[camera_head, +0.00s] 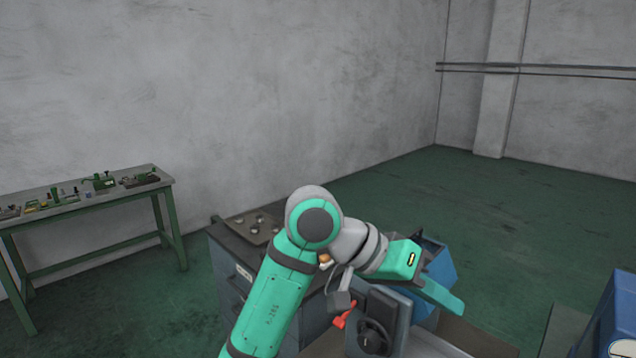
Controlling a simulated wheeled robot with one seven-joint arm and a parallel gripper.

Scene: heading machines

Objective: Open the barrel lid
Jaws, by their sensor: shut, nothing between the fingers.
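My gripper (455,306) is at the lower middle right of the head view, at the end of my teal and grey arm. Its teal fingers are shut and hold nothing. They point down to the right, in front of an open-topped blue container (436,257). My arm and gripper hide part of this container. I cannot make out a barrel or its lid for certain. A blue body (618,312) is cut off at the right edge, and I cannot tell whether it is the barrel.
A grey cabinet (228,274) with small parts on top stands behind my arm. A dark handwheel (374,338) and a red lever (345,317) are below my gripper. A green-legged workbench (105,204) with tools stands at left. The green floor at back right is clear.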

